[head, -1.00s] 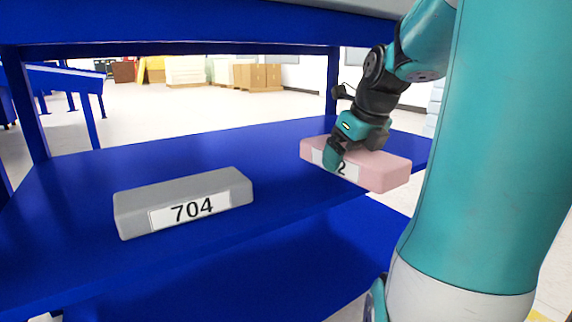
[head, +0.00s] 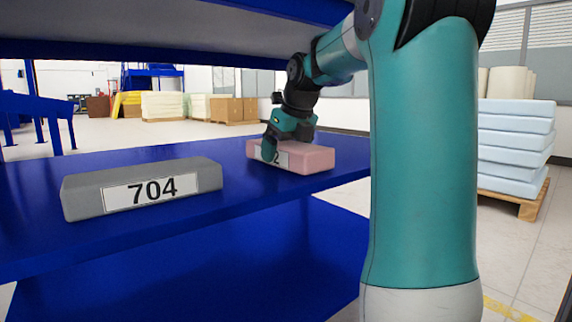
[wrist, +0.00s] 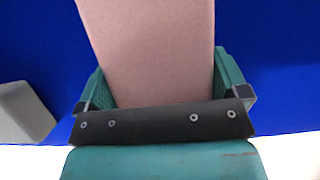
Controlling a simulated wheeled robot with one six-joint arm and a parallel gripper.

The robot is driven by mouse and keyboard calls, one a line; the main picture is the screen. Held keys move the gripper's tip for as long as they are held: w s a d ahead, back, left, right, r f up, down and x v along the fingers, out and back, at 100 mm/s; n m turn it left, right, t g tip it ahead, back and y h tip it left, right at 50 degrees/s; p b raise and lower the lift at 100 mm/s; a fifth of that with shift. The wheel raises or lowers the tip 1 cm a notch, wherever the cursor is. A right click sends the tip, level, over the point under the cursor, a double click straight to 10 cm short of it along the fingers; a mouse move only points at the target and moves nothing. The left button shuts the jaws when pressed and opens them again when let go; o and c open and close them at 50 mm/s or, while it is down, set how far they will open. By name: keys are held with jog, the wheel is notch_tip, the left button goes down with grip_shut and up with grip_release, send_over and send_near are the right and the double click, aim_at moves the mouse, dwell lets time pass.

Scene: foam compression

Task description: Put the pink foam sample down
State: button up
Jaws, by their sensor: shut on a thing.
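The pink foam sample (head: 318,158) is a flat block with a white label on its front, partly covered by a finger, with a "2" showing. My gripper (head: 284,146) is shut on it from above, one teal finger across the front face. In the wrist view the pink foam (wrist: 152,45) runs between both teal fingers of my gripper (wrist: 160,88). The block is level at the right end of the blue shelf (head: 235,185). I cannot tell whether its underside touches the shelf or hangs just above it.
A grey foam block labelled 704 (head: 140,188) lies on the shelf to the left; a grey corner (wrist: 24,112) shows in the wrist view. An upper blue shelf (head: 150,50) hangs overhead. Blue foam sheets on a pallet (head: 515,145) stand at right. Shelf between the blocks is clear.

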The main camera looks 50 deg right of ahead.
aim_at(287, 143)
jog(key=shift+f, duration=0.1)
jog(key=o, duration=0.5)
jog(key=shift+o, duration=0.2)
jog(key=p+v, duration=0.3)
jog(key=shift+r, duration=0.4)
jog(key=s+a+p, duration=0.1)
jog(key=s+p, duration=0.1)
jog(key=s, duration=0.1)
jog(key=s+p, duration=0.1)
jog(key=s, duration=0.3)
jog(key=s+a+p, duration=0.1)
jog(key=s+p, duration=0.1)
jog(key=s, duration=0.2)
jog(key=shift+s+a+f+p, duration=0.15)
jog(key=shift+a+f+p, duration=0.05)
jog(key=shift+a+p, duration=0.15)
jog(key=shift+s+a+f, duration=0.1)
jog(key=shift+s+f, duration=0.05)
jog(key=shift+s, duration=0.1)
